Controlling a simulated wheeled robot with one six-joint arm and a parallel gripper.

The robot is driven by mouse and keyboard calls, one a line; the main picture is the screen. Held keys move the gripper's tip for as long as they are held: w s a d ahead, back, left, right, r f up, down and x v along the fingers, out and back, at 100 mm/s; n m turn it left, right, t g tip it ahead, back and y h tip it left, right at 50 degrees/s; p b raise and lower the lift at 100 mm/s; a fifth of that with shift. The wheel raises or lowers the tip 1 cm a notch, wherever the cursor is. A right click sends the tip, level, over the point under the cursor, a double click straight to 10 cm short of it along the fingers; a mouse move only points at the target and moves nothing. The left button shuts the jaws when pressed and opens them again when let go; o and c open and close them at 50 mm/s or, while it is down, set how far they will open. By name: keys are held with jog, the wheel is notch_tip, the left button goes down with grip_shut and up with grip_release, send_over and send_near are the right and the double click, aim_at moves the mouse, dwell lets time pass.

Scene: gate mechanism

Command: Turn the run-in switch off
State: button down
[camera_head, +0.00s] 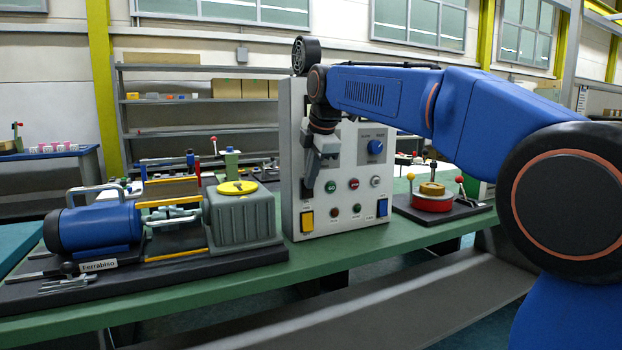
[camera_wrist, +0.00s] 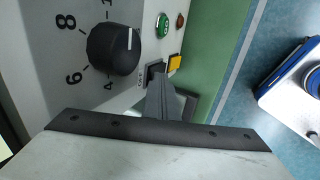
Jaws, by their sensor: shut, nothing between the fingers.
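A grey upright control box (camera_head: 342,222) stands on the green bench. A rocker switch (camera_head: 307,220) with a yellow lower face sits at its lower left; in the wrist view its yellow part (camera_wrist: 175,62) is beside a dark part. I cannot read its small label. A second, blue rocker (camera_head: 382,207) is at the lower right. I cannot tell from the labels which is the run-in switch. My gripper (camera_head: 308,195) is shut and empty, pointing down in front of the box's left side. In the wrist view its fingertips (camera_wrist: 156,76) are at the dark part; contact is unclear.
A black numbered knob (camera_wrist: 113,48) and a green button (camera_wrist: 162,22) lie near the fingers. A blue knob (camera_head: 375,146) and a red button (camera_head: 354,184) are farther right. A blue motor (camera_head: 95,228) with a grey gearbox (camera_head: 240,218) stands left, a red-based fixture (camera_head: 432,203) right.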

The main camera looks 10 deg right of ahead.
jog(key=shift+r, duration=0.15)
jog(key=shift+r, duration=0.65)
jog(key=shift+s, duration=0.15)
